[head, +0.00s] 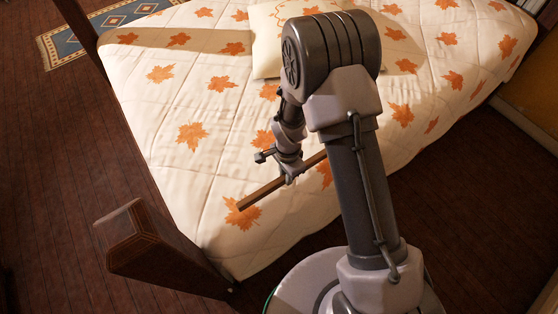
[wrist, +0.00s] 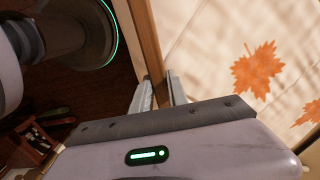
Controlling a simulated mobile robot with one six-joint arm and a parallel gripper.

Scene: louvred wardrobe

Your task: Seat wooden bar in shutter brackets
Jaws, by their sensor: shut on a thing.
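The wooden bar (head: 262,193) is a slim brown stick over the quilted bed, slanting from lower left to upper right in the head view. My gripper (head: 290,174) is shut on it, with part of the bar sticking out to the left. My arm hides some of the bar's right side. In the wrist view the bar (wrist: 144,40) runs up from between the two fingers of my gripper (wrist: 158,90). I cannot tell whether the bar touches the quilt. No shutter brackets or wardrobe can be made out in either view.
The bed (head: 150,95) has a white quilt with orange leaves and a cream pillow (head: 268,45). A wooden bedpost (head: 135,240) stands at its near left corner. A patterned rug (head: 75,45) lies at far left. Dark floor (head: 60,160) is clear at left.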

